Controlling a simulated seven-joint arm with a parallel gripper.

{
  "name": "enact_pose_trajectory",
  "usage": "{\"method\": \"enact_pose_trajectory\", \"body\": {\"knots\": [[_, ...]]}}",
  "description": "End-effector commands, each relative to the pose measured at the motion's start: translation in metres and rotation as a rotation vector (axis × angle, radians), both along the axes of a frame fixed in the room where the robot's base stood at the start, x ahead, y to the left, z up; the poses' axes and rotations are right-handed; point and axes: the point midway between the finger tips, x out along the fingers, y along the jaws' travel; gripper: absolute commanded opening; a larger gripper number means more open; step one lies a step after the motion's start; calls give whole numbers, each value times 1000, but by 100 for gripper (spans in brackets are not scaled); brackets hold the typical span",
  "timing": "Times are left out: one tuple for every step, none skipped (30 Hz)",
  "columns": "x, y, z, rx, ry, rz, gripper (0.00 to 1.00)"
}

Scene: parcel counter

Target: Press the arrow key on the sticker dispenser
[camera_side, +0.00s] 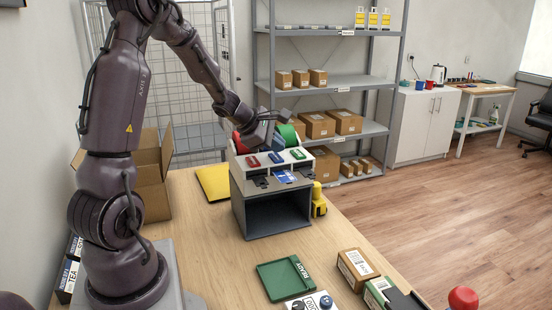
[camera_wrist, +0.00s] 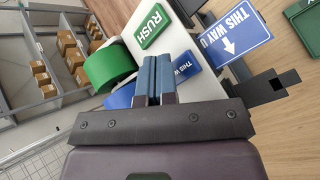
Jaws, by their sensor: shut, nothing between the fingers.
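The sticker dispenser (camera_side: 246,175) stands on the bench with red, blue and green keys on its sloped top. The blue key (camera_side: 275,157) is in the middle; in the wrist view (camera_wrist: 190,63) its "THIS W..." lettering is partly covered by my fingers. The green RUSH key (camera_wrist: 154,27) is beside it. A blue "THIS WAY U..." label with a white arrow (camera_wrist: 236,38) sticks out at the front, in line with the blue key. My gripper (camera_wrist: 164,58) is shut and empty, its fingertips close to the blue key. I cannot tell whether they touch it.
Green (camera_wrist: 108,68) and blue rolls sit behind the keys, near my fingers. A yellow tape dispenser (camera_side: 319,200) stands right of the sticker dispenser, and a yellow envelope (camera_side: 213,182) lies left. A green tray (camera_side: 284,279) and small cartons are at the front.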

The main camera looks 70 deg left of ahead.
Motion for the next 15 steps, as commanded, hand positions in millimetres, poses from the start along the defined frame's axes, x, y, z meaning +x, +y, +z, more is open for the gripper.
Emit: {"method": "enact_pose_trajectory", "body": {"knots": [[0,0,0,0,0,0,0],[0,0,0,0,0,0,0],[0,0,0,0,0,0,0],[0,0,0,0,0,0,0],[0,0,1,1,-1,0,0],[0,0,3,1,-1,0,0],[0,0,6,2,-2,-1,0],[0,0,8,3,-2,-2,0],[1,0,12,4,-2,-2,0],[0,0,15,3,-3,-1,0],[0,0,19,5,-2,-1,0],[0,0,22,5,-2,-1,0],[0,0,25,3,-2,0,0],[0,0,28,4,-2,-2,0],[1,0,33,4,-3,-2,0]]}}
